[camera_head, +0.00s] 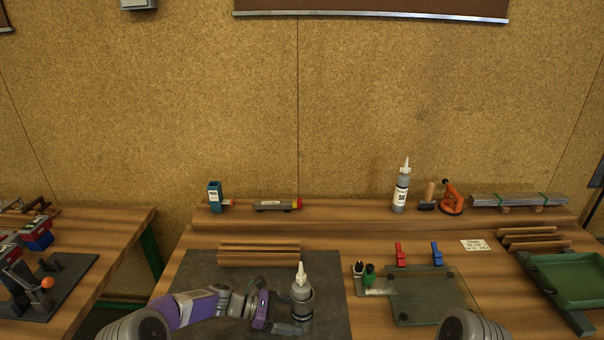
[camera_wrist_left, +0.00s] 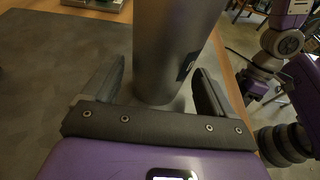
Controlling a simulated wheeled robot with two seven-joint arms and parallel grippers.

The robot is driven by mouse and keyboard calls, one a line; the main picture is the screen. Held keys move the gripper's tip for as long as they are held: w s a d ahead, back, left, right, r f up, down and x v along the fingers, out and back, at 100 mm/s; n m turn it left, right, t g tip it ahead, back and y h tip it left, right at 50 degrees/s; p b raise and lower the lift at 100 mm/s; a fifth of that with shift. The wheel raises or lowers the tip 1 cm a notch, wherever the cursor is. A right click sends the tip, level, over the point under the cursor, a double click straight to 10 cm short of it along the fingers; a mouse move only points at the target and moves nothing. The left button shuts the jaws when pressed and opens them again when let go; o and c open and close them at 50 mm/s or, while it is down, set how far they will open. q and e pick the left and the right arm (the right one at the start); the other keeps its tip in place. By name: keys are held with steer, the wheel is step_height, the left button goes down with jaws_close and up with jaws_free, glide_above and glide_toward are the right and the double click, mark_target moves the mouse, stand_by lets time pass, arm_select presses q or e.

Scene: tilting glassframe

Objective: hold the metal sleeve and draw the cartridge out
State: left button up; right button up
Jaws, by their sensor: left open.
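A grey metal sleeve (camera_head: 303,309) stands upright on the dark mat near the table's front. The cartridge (camera_head: 301,283) sits in it, with its pale tapered nozzle pointing up. My left gripper (camera_head: 287,327) is low at the sleeve. In the left wrist view its open fingers (camera_wrist_left: 157,92) lie on either side of the sleeve (camera_wrist_left: 172,45), with a gap visible at the left finger. The cartridge is out of that view. Part of my right arm shows at the right of the wrist view; its fingertips cannot be made out.
A wooden block (camera_head: 259,255) lies on the dark mat (camera_head: 205,268) behind the sleeve. A glass pane (camera_head: 428,292) with red and blue clamps lies to the right, beside a small green-topped item (camera_head: 369,275). Another nozzled bottle (camera_head: 401,190) stands on the back shelf. A green tray (camera_head: 580,280) is far right.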

arm_select(q)
steer(key=shift+x, duration=0.8)
steer(key=c, duration=0.6)
steer(key=shift+c, duration=0.2)
